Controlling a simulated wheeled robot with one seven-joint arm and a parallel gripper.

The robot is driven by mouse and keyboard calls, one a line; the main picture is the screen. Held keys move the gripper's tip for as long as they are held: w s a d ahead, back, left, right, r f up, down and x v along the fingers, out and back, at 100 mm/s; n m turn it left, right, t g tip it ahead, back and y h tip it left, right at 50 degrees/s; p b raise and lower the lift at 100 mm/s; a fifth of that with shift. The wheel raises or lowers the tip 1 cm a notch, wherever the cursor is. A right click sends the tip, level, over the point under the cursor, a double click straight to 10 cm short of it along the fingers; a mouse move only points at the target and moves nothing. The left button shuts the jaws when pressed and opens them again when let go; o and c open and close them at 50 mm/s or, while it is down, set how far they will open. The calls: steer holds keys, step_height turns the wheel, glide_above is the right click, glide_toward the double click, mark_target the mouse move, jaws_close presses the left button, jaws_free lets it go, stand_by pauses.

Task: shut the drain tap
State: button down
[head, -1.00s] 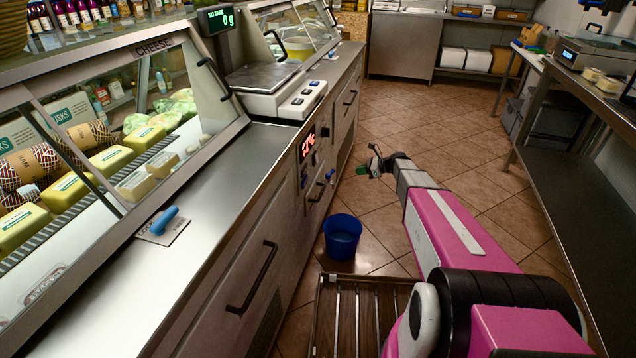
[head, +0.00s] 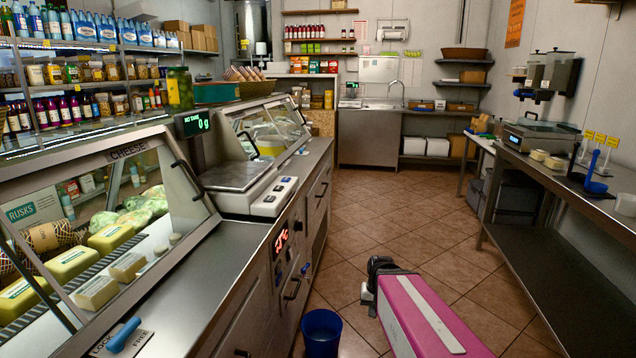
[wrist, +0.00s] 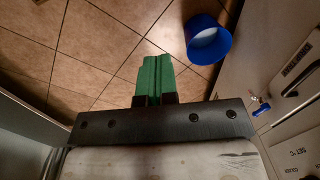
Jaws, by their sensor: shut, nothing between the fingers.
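The drain tap (wrist: 262,107), a small brass fitting with a blue handle, is on the front of the counter, at the right in the wrist view. Its blue handle (head: 305,268) shows small in the head view, low on the counter front. I cannot tell how far its handle is turned. A blue bucket (wrist: 206,40) stands on the floor near it and also shows in the head view (head: 322,334). My gripper (wrist: 157,62) has green fingers, pressed together and empty, left of the tap and apart from it. In the head view its fingers are hidden.
The cheese counter (head: 165,300) runs along the left, with a scale (head: 236,174) and a blue lever (head: 123,335) on top. A black handle (head: 293,289) juts from its front near the tap. A steel table (head: 560,190) stands at right.

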steer(key=c, duration=1.1)
jaws_free()
steer(key=shift+s+d+r+n+h, duration=0.3)
steer(key=shift+n, duration=0.2)
steer(key=m+t+y, duration=0.3)
steer(key=m+y, duration=0.2)
steer(key=y, duration=0.1)
glide_toward(308, 265)
steer(key=x, duration=0.8)
steer(key=shift+a+f, duration=0.15)
steer(key=shift+a, duration=0.05)
jaws_close()
steer(key=shift+w, duration=0.15)
